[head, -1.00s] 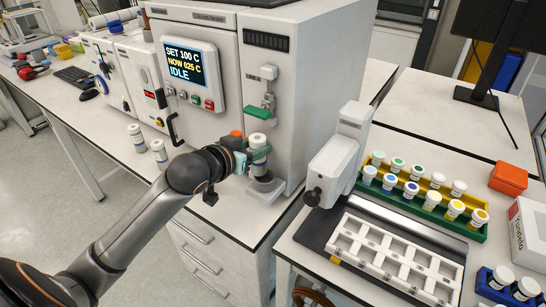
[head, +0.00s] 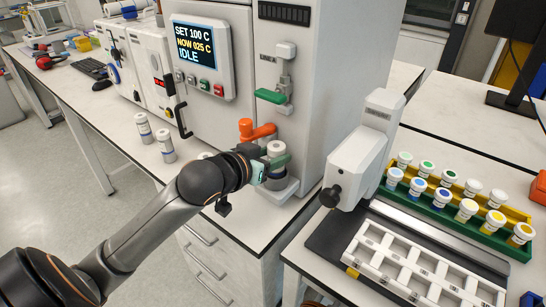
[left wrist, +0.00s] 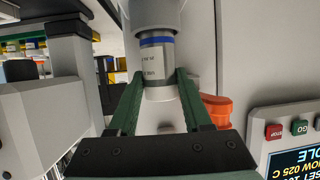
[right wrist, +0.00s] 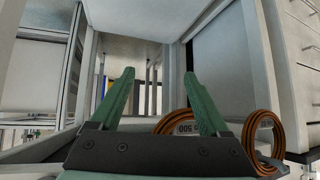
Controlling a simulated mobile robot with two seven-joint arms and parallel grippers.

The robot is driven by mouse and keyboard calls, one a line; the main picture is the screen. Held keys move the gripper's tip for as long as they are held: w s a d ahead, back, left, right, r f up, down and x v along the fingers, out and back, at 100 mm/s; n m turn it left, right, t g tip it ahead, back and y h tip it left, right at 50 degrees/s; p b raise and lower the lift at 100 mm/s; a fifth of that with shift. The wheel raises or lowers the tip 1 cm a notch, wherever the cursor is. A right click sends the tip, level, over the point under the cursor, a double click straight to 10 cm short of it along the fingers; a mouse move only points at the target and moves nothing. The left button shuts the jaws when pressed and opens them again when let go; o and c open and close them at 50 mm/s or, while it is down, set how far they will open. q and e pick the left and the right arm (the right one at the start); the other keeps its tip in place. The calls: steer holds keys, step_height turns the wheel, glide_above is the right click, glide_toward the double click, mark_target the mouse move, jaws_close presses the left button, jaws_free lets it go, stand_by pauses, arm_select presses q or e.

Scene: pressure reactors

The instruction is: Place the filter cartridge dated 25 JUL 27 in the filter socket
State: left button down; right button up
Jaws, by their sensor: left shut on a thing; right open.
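My left gripper (head: 273,167) is shut on a white filter cartridge (head: 276,149) at the grey filter socket (head: 283,188) on the bench beside the reactor. The cartridge is upright, its lower end at the socket. The left wrist view, upside down, shows the cartridge (left wrist: 157,62) between the fingers (left wrist: 155,80), its blue-banded end meeting the grey socket (left wrist: 152,14). Its label is partly visible; I cannot read the date. Two more white cartridges stand on the bench, one (head: 144,128) behind the other (head: 166,145). My right gripper (right wrist: 159,76) is open and empty.
An orange handle (head: 258,131) is close beside the held cartridge. A green lever (head: 271,96) is above, on the reactor (head: 235,110). To the right are a white device (head: 358,160), a white rack (head: 425,265) and several capped vials (head: 442,198).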

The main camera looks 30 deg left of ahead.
arm_select(q)
steer(key=shift+f, duration=0.25)
steer(key=shift+c, duration=1.7)
jaws_free()
